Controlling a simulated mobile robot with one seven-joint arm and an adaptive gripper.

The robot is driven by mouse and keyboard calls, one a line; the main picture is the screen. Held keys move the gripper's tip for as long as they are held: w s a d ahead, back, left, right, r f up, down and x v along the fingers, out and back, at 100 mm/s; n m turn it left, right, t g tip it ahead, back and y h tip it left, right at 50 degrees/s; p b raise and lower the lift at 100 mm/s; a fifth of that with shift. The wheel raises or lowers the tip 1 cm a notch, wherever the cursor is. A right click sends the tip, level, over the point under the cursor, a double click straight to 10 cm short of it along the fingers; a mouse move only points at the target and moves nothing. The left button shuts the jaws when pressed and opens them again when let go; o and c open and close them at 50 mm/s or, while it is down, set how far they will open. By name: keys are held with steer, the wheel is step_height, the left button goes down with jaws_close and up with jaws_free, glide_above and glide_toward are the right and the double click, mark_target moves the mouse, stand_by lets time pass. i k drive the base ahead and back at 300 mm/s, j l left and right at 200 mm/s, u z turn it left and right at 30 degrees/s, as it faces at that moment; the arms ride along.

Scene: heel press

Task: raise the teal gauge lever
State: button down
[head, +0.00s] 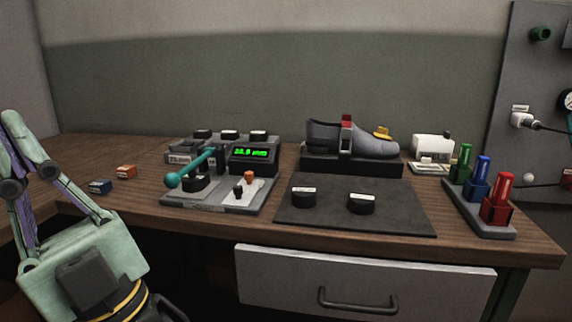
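The teal gauge lever (194,167) is on the grey gauge unit (225,208) on the bench.
Black knobs and an orange-topped switch (249,176) crowd near the lever. Right are a dark mat (400,222) with two black pucks, a shoe in a press (350,140), and coloured holders. A drawer is below.

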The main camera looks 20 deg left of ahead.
mark_target(172, 180)
steer(key=u, duration=1.25)
